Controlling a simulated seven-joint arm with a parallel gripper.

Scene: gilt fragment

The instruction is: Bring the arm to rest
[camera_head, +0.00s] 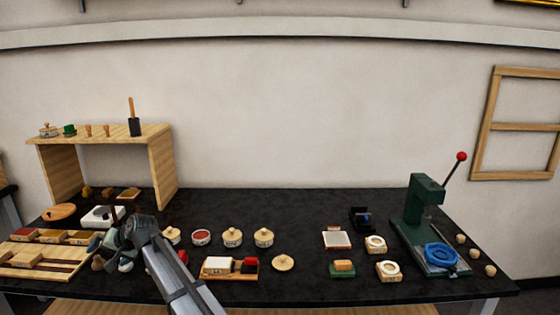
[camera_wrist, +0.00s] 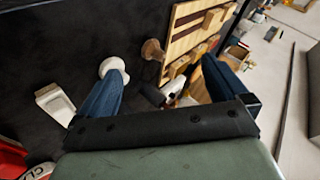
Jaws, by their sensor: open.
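My arm (camera_head: 172,268) reaches up from the bottom edge in the head view. It ends in my gripper (camera_head: 108,244) over the left part of the dark table. In the wrist view my gripper (camera_wrist: 160,84) has its two blue fingers spread wide apart. I see nothing held between them. Small objects lie below and beyond the fingers, among them a white round-topped piece (camera_wrist: 113,66) by the left finger and a brown knob-like piece (camera_wrist: 152,50) in the gap. In the head view the arm hides part of the table and some things there.
A wooden tray (camera_head: 60,264) lies at the left, close to my gripper. A wooden shelf (camera_head: 162,165) stands behind it. Several lidded pots and a stamp tray (camera_head: 230,276) sit right of my arm. A green press (camera_head: 412,225) stands at the right. The table's middle (camera_head: 305,285) has free room.

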